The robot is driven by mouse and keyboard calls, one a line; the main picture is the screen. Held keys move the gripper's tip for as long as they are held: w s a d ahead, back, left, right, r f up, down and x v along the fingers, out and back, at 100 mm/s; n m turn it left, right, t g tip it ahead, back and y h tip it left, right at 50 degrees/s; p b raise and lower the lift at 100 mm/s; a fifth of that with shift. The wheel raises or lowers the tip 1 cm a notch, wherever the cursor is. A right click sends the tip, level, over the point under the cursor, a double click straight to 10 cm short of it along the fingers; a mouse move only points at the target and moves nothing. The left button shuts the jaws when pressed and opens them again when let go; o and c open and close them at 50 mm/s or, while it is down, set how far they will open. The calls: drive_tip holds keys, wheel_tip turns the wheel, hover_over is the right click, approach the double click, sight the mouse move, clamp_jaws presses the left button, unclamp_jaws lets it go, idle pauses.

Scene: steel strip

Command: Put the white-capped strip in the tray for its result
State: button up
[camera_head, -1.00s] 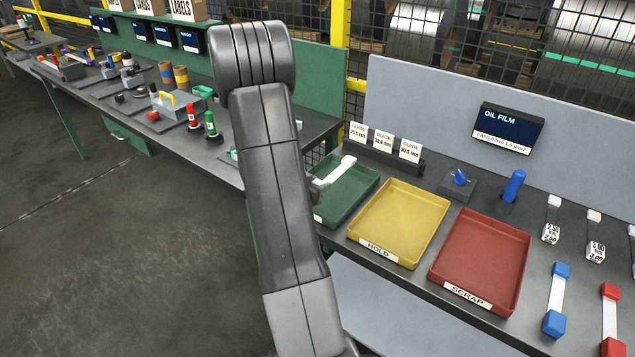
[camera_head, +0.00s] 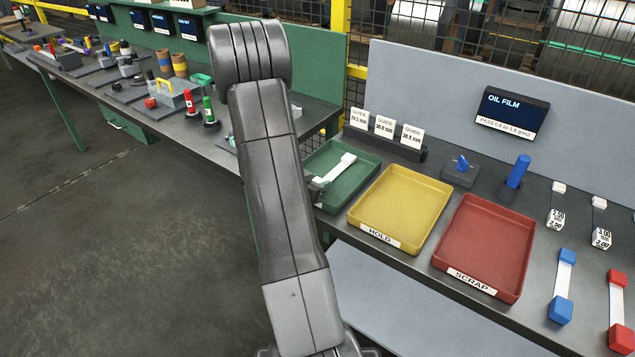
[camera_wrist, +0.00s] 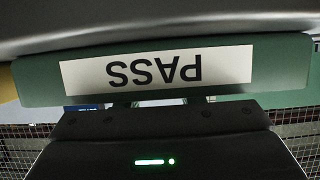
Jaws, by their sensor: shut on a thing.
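The white-capped strip (camera_head: 336,171) shows in the head view, slanting over the green tray (camera_head: 361,185) with its far white cap inside the tray's outline. My gripper (camera_head: 319,184) is shut on the strip's near end, at the tray's left side, and is partly hidden behind my arm. I cannot tell whether the strip touches the tray floor. In the wrist view, the green tray's front wall carries a PASS label (camera_wrist: 155,69), upside down. The strip cannot be made out there.
Right of the green tray are a yellow HOLD tray (camera_head: 401,205) and a red SCRAP tray (camera_head: 485,248). Guide cards (camera_head: 384,127) stand behind. An OIL FILM display (camera_head: 511,109) hangs on the panel. Blue-capped (camera_head: 565,271) and red-capped (camera_head: 616,299) strips lie at the right.

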drive_tip(key=shift+f, duration=0.25)
drive_tip(key=o, duration=1.1)
drive_tip(key=shift+o, duration=0.2)
drive_tip(key=shift+s+a, duration=0.1)
drive_tip(key=v, duration=1.3)
drive_tip(key=shift+s+a+b, duration=0.15)
drive_tip(key=shift+s+b, duration=0.1)
drive_tip(key=shift+b, duration=0.15)
drive_tip(key=x, duration=1.3)
drive_tip(key=shift+w+d+p, duration=0.2)
drive_tip(key=shift+w+p, duration=0.05)
drive_tip(key=shift+p, duration=0.05)
drive_tip(key=shift+w+r, duration=0.15)
